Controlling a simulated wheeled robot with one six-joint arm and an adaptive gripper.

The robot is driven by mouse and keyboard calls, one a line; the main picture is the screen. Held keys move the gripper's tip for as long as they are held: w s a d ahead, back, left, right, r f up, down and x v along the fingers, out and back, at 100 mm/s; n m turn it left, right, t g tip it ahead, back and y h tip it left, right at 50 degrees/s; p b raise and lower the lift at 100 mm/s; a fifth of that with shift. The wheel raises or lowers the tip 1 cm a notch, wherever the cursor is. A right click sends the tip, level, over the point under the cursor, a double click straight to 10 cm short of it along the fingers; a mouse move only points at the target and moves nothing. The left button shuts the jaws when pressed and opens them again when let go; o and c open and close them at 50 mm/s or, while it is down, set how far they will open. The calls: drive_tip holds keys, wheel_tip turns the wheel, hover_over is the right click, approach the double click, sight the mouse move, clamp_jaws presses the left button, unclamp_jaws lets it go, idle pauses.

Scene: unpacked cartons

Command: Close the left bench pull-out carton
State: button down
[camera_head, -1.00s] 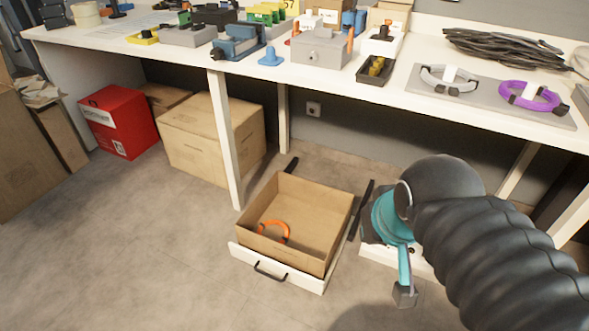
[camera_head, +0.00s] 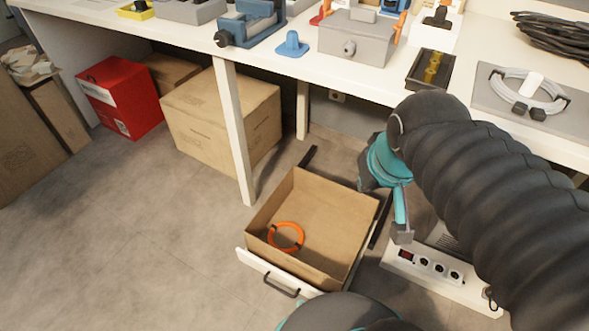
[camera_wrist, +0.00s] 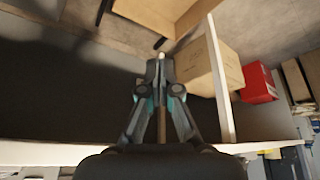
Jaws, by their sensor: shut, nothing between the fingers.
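The pull-out carton (camera_head: 318,222) stands pulled out on its dark rails below the bench. It is a brown open-topped box with a white front panel (camera_head: 256,262) and a black handle (camera_head: 281,285). An orange ring (camera_head: 287,237) lies inside it. In the wrist view, part of what looks like the carton (camera_wrist: 178,14) shows at the top. My gripper (camera_head: 402,232) is to the right of the carton in the head view, apart from the handle. In the wrist view my gripper (camera_wrist: 161,60) is shut and empty. My own body hides the front panel's right end.
A white bench leg (camera_head: 236,135) stands behind and left of the carton. A large closed carton (camera_head: 222,115) and a red box (camera_head: 118,97) are further left. A socket strip (camera_head: 435,270) lies right of the carton. The floor at front left is clear.

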drive_tip(key=w+a+f+n+g+h+b, duration=0.1)
drive_tip(key=w+a+f+n+g+b, duration=0.25)
drive_tip(key=w+f, duration=0.95)
drive_tip(key=w+a+f+n+g, duration=0.2)
drive_tip(key=w+a+f+n, duration=0.35)
drive_tip(key=w+f, duration=0.75)
drive_tip(key=w+a+f+n+t, duration=0.25)
drive_tip(key=w+f+n, duration=1)
drive_tip(key=n, duration=0.65)
drive_tip(key=w+d+f+b, duration=0.2)
drive_tip(key=w+d+f, duration=0.2)
drive_tip(key=w+f, duration=0.3)
drive_tip(key=shift+f+n+h, duration=0.3)
drive_tip(key=shift+f, duration=0.35)
drive_tip(key=shift+d, duration=0.15)
